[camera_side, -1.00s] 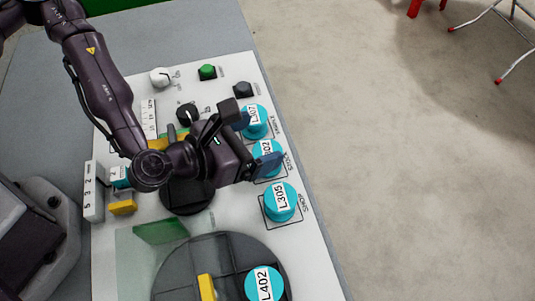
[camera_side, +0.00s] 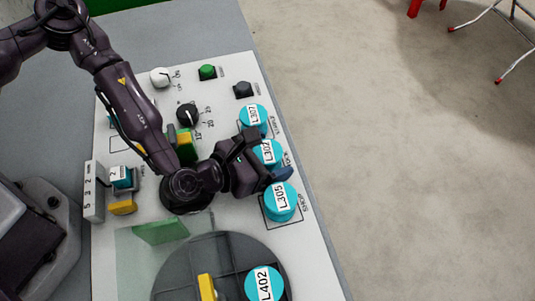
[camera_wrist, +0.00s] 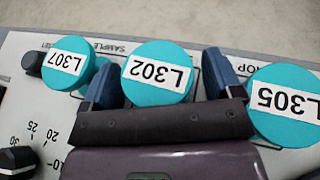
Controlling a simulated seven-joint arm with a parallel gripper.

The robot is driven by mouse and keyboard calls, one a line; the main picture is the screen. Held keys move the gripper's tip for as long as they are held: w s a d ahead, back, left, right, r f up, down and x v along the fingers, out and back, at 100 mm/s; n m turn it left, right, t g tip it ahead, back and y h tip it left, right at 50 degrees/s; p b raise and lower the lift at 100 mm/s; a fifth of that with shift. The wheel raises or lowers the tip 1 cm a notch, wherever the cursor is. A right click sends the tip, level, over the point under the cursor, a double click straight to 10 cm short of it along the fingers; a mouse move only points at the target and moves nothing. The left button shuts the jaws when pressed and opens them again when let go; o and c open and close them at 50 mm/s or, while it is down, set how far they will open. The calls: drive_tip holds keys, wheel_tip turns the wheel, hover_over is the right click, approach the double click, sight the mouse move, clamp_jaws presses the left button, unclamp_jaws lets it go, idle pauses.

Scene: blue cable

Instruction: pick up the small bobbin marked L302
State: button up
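The bobbin marked L302 (camera_side: 267,151) is a teal cylinder with a white label, standing in the middle of a row of three on the white panel. In the wrist view, L302 (camera_wrist: 157,72) appears between the two blue fingers of my gripper (camera_wrist: 160,68). The fingers are spread, one on each side; a small gap shows on the right, while the left finger looks close to the bobbin or overlaps it. In the side view my gripper (camera_side: 272,158) reaches in from the left, partly covering L302. Whether the fingers touch it cannot be told.
Bobbin L307 (camera_side: 253,115) stands behind L302 and bobbin L305 (camera_side: 280,201) in front, close to the fingers. Bobbin L402 (camera_side: 264,284) is on a dark round turntable (camera_side: 222,254). Knobs, buttons and a clear guard with a green block (camera_side: 160,230) are on the panel.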

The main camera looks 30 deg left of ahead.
drive_tip(key=c, duration=0.8)
